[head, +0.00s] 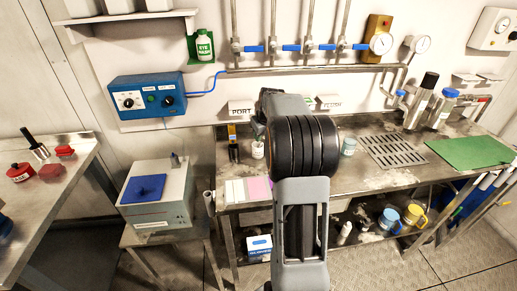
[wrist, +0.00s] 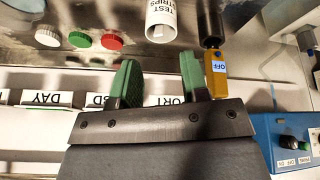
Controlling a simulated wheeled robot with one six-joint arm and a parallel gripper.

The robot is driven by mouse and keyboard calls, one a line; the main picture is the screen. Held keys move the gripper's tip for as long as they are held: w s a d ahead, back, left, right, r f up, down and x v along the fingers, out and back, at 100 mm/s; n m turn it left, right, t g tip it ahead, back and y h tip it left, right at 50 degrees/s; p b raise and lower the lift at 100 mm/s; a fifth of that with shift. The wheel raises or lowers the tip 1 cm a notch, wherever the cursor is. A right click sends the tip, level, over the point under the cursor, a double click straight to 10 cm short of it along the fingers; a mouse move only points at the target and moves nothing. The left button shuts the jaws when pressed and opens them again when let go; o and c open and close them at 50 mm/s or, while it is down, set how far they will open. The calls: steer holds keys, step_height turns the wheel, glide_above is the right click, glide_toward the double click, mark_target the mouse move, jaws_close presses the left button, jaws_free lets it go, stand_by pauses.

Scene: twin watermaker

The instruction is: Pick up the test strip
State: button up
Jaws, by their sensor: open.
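A white pot labelled TEST STRIPS (wrist: 162,24) stands past my fingertips in the wrist view. A small white pot (head: 257,149), likely the same one, shows on the steel bench left of my arm in the head view. I cannot make out a single strip in either view. My gripper (wrist: 158,72) is open, with two green-padded fingers apart and nothing seen between them. The pot is beyond the fingertips, apart from them in the picture. In the head view my arm hides the gripper and part of the bench.
A yellow and black tool marked OFF (wrist: 216,75) is close to the right finger in the wrist view. White, green and red caps (wrist: 79,39) lie to the left. A blue control box (head: 148,95) is on the wall. A green mat (head: 470,152) lies at the bench's right.

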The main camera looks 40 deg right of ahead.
steer(key=shift+p+x, duration=0.55)
steer(key=shift+x, duration=3.15)
steer(key=shift+s, duration=0.1)
steer(key=shift+c, duration=0.4)
jaws_close()
